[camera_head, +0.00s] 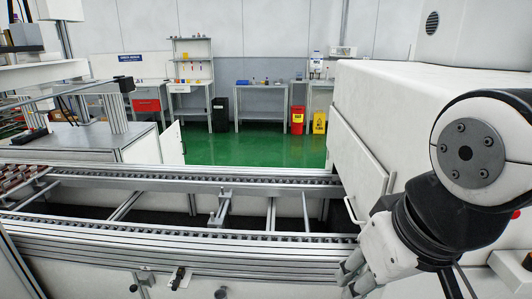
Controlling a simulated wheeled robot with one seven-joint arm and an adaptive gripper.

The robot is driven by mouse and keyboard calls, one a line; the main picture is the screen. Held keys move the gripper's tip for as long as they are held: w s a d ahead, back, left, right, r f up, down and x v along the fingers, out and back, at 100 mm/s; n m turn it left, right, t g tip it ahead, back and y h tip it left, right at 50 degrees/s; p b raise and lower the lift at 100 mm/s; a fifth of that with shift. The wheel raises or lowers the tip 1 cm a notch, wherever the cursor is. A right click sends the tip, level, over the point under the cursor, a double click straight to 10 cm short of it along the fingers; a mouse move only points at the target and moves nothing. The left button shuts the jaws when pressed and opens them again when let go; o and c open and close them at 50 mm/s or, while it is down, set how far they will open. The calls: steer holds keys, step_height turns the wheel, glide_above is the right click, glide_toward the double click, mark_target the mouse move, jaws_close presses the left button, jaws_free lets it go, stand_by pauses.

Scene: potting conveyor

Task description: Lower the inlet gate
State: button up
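The inlet gate appears to be the white panel (362,160) on the side of the large white machine at the right, above the end of the conveyor. A small handle-like part shows near its lower edge. My gripper (352,278) is at the lower right, in front of the conveyor's near rail and below the panel. Its grey fingers look spread apart with nothing seen between them. It is not touching the panel. My arm hides part of the machine's side.
The conveyor (150,236) runs across the picture into the machine (430,95), with a small metal bracket (221,207) between its rails. Reddish-brown items (18,178) sit at its left end. Beyond it lie green floor, workbenches and bins.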

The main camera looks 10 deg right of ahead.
steer(key=shift+c, duration=0.4)
steer(key=w+d+f+m+g+h+b, duration=0.1)
steer(key=w+d+f+g+h, duration=0.15)
steer(key=w, duration=0.45)
steer(key=w+d+f+g+h+b, duration=0.1)
steer(key=w+d+g+b, duration=0.15)
steer(key=w, duration=0.55)
steer(key=w+d+f+m+g+h, duration=0.1)
steer(key=w+d+h, duration=0.1)
steer(key=w+d, duration=0.35)
steer(key=m+g+h+b, duration=0.1)
steer(key=g+h+b, duration=0.15)
steer(key=h, duration=0.75)
glide_toward(350, 210)
steer(key=shift+y, duration=0.25)
steer(key=p+x, duration=0.1)
steer(key=x, duration=0.9)
steer(key=shift+d, duration=0.15)
jaws_close()
